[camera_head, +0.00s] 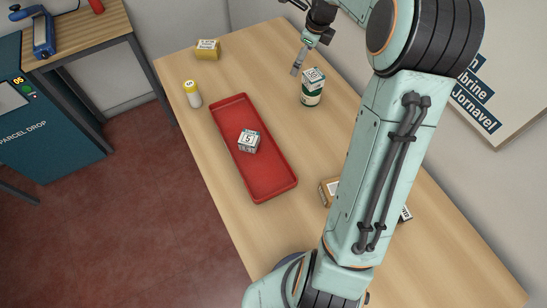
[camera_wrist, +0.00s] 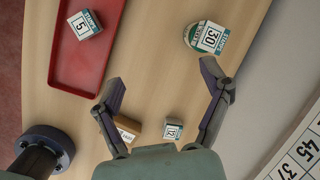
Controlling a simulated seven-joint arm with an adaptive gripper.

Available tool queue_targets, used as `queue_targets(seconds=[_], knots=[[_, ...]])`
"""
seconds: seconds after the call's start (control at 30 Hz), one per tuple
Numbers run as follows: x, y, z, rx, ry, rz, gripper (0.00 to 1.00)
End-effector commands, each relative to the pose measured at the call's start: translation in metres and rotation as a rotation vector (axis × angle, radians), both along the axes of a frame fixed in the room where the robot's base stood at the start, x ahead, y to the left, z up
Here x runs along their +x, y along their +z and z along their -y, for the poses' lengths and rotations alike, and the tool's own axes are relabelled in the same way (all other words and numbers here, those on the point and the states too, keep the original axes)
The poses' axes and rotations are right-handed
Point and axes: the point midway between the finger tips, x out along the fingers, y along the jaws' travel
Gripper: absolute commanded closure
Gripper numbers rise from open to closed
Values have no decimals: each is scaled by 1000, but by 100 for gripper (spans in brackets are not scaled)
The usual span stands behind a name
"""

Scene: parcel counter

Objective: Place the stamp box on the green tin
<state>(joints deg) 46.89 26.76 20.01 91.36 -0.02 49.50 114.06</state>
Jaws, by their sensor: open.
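The green tin (camera_head: 311,98) stands upright on the counter, right of the red tray. A stamp box marked 30 (camera_head: 314,76) rests on its lid. In the wrist view the stamp box (camera_wrist: 211,38) covers much of the tin (camera_wrist: 188,36), whose green rim shows at the left. My gripper (camera_wrist: 163,75) is open and empty, its fingers wide apart, with bare counter between them. The box and tin lie beyond the fingertips in that view, apart from them. Another stamp box, marked 5 (camera_head: 248,142), sits in the red tray (camera_head: 273,185).
A small box marked 12 (camera_wrist: 173,131) and a brown box (camera_wrist: 127,131) lie on the counter; my arm partly hides this area in the head view. A yellow-capped cylinder (camera_head: 192,95) and a yellow box (camera_head: 207,49) stand at the left. A wall borders the right side.

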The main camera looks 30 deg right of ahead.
Motion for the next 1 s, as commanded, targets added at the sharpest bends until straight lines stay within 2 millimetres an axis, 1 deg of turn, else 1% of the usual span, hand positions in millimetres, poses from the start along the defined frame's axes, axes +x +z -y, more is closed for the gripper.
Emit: queue_targets(seconds=[0.03, 0.07, 0.1, 0.17, 0.2, 0.27, 0.3, 0.33, 0.4, 0.5, 0.6, 0.67, 1.0], knots=[[-14, 14, -40, -74, 248, -35, 23], [-26, 21, -62, -115, 411, -57, 23], [-45, 28, -90, -166, 636, -85, 23], [-78, 36, -126, -228, 966, -117, 23], [-102, 40, -147, -260, 1181, -131, 23], [-139, 41, -173, -297, 1491, -138, 23], [-162, 41, -187, -314, 1683, -134, 23], [-179, 39, -196, -322, 1817, -126, 23], [-213, 34, -211, -336, 2093, -98, 23], [-249, 25, -223, -341, 2380, -47, 23], [-267, 19, -229, -339, 2541, -9, 23], [-272, 17, -230, -340, 2584, 2, 23], [-273, 16, -230, -340, 2596, 4, 23]])
